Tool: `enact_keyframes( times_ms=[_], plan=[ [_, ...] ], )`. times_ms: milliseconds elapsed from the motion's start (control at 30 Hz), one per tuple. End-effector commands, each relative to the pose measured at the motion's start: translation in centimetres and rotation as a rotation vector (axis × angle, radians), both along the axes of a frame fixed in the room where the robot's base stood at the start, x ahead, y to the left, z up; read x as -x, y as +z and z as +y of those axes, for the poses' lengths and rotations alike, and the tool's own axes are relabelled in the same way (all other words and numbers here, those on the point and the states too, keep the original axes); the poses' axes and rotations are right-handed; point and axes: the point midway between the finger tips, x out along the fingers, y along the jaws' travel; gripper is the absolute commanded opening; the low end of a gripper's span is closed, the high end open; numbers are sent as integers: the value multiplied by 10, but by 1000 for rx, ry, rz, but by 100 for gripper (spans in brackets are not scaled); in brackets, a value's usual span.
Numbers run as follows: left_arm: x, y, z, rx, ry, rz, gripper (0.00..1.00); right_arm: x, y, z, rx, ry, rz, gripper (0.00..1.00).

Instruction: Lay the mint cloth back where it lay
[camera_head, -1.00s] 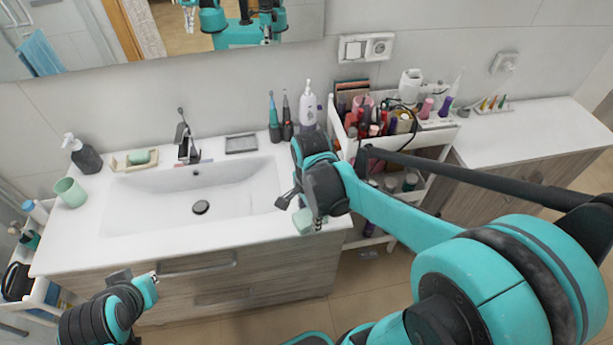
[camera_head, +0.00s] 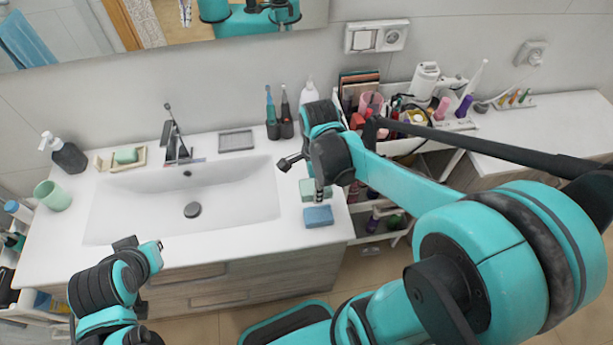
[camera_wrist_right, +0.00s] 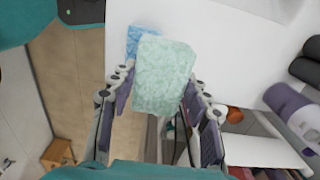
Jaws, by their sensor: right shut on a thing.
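The mint cloth (camera_head: 308,188), a pale green folded block, is in my right gripper (camera_head: 302,180) over the right end of the washbasin counter. In the right wrist view the mint cloth (camera_wrist_right: 163,75) sits between the two fingers of the right gripper (camera_wrist_right: 160,100). A blue textured block (camera_head: 318,216) lies on the counter near its front right edge. It also shows in the wrist view (camera_wrist_right: 142,36), partly covered by the mint cloth. Whether the mint cloth touches the counter is unclear. My left gripper (camera_head: 142,250) is at the counter's front left, away from the cloth; its opening is unclear.
The white basin (camera_head: 185,205) is left of the cloth. A dark bottle (camera_head: 68,155), a mint cup (camera_head: 52,196) and a soap dish (camera_head: 120,158) stand at the counter's left. Toothbrushes (camera_head: 280,118) stand at the back. A crowded cosmetics cart (camera_head: 400,150) is on the right.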

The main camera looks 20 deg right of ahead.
Motion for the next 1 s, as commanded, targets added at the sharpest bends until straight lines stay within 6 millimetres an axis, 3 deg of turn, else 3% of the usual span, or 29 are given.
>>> enact_keyframes(
  times_ms=[200, 400, 633, 867, 1000],
  plan=[
    [0, -21, 0, 0, 0, 0, 0, -53, -36, -9, 0, -1, 0, 24],
    [0, -30, 0, 0, 0, 0, 0, -88, -56, -16, 0, -1, 0, 24],
    [0, -33, 0, 0, 0, 0, 0, -98, -67, -17, 0, 0, 0, 24],
    [0, -47, 0, 0, 0, 0, 0, -98, -100, -17, 0, 0, 0, 24],
    [0, -46, 0, 0, 0, 0, 0, -98, -100, -17, 0, 0, 0, 24]
  ],
)
